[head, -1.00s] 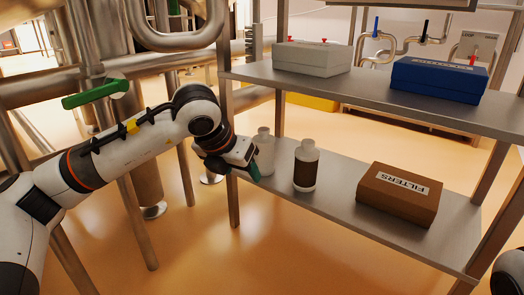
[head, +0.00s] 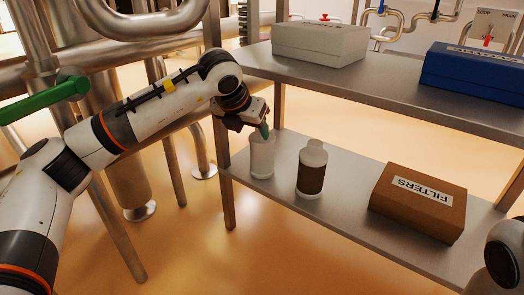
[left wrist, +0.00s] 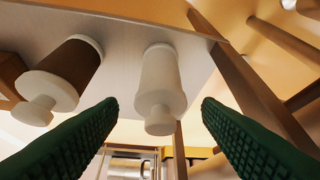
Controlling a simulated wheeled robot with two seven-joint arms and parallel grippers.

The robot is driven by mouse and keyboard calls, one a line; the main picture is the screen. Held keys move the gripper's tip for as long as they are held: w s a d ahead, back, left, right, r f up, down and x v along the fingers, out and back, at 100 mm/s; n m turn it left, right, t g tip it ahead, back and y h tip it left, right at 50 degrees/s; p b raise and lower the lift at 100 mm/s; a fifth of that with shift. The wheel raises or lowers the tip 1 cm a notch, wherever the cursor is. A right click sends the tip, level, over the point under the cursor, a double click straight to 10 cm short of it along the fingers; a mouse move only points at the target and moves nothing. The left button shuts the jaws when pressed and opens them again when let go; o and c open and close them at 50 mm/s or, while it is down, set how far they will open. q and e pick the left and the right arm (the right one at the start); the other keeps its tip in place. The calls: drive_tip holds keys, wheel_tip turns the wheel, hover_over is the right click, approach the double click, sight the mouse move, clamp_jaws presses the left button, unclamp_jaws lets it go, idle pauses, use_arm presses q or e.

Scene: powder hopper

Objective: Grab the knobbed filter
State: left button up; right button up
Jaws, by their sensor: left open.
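A white knobbed filter (head: 262,158) stands upright on the lower shelf near its left end. In the left wrist view the white filter (left wrist: 161,80) shows a round knob and lies between the finger lines. A second knobbed filter, white with a brown band (head: 311,172), stands upright to its right; it also shows at the left of the wrist view (left wrist: 62,75). My left gripper (head: 264,130) is open and empty, its green fingers at the top of the white filter in the head view. Whether they touch it I cannot tell. My right gripper is out of view.
A brown box labelled FILTERS (head: 419,200) sits right of the filters on the lower shelf (head: 340,212). The upper shelf (head: 385,88) holds a grey box (head: 320,45) and a blue box (head: 470,72). A rack post (head: 226,170) stands left of the filters, with pipes beyond.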

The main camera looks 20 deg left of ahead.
sight(257, 142)
use_arm(q)
drive_tip(key=w, duration=0.2)
drive_tip(key=w+p, duration=0.1)
drive_tip(key=shift+w+d+r, duration=0.15)
drive_tip(key=shift+w+d, duration=0.05)
drive_tip(key=shift+d, duration=0.05)
drive_tip(key=b+x, duration=0.1)
drive_tip(key=x, duration=0.1)
drive_tip(key=shift+w+f, duration=0.2)
drive_tip(key=shift+f, duration=0.1)
drive_tip(key=shift+w+f, duration=0.25)
drive_tip(key=shift+f, duration=0.05)
clamp_jaws()
drive_tip(key=shift+r, duration=0.1)
